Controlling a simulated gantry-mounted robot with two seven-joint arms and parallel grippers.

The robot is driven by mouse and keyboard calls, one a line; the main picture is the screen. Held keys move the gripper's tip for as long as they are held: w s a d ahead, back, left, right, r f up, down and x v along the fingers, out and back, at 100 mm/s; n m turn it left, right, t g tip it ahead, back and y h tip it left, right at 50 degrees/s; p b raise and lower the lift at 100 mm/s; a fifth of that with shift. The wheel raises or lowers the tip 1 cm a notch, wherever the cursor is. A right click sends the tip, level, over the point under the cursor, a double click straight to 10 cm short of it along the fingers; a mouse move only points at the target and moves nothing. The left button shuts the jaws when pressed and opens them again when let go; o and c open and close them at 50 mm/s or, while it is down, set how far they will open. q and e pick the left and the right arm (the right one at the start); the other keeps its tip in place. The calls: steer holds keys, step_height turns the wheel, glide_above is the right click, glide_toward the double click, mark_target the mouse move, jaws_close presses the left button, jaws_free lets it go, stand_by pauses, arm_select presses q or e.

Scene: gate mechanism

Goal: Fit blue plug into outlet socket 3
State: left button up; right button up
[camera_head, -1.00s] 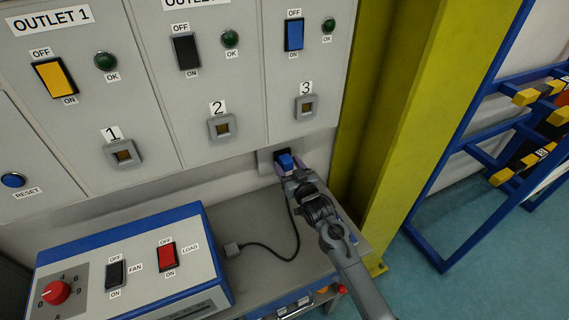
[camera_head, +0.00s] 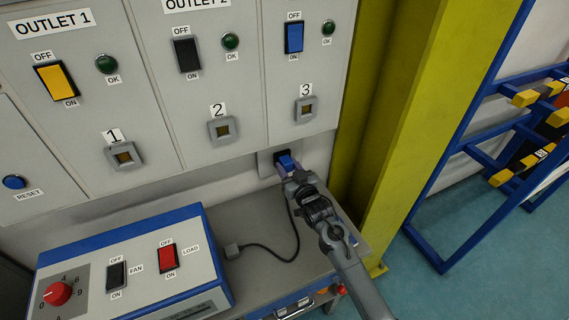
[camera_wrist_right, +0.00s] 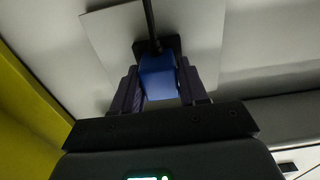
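The blue plug (camera_head: 285,162) sits at a dark square fitting in a light plate low on the wall, below outlet 3. A black cable runs from it. My right gripper (camera_head: 288,166) reaches it from the front right, one finger on each side. In the right wrist view the blue plug (camera_wrist_right: 158,78) fills the space between the fingers of my right gripper (camera_wrist_right: 160,85), with no clear gap. Outlet socket 3 (camera_head: 306,109) is a grey square frame above the plug, with nothing in it. My left gripper is not in view.
Outlet sockets 1 (camera_head: 124,156) and 2 (camera_head: 222,130) are to the left and empty. A yellow-green post (camera_head: 385,120) stands close on the right. A control box (camera_head: 130,265) stands on the grey shelf. The cable (camera_head: 270,255) lies across the shelf.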

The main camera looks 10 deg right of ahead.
steer(key=c, duration=0.4)
steer(key=shift+r, duration=0.1)
steer(key=shift+s, duration=0.1)
steer(key=shift+s+p, duration=0.2)
steer(key=shift+p, duration=0.2)
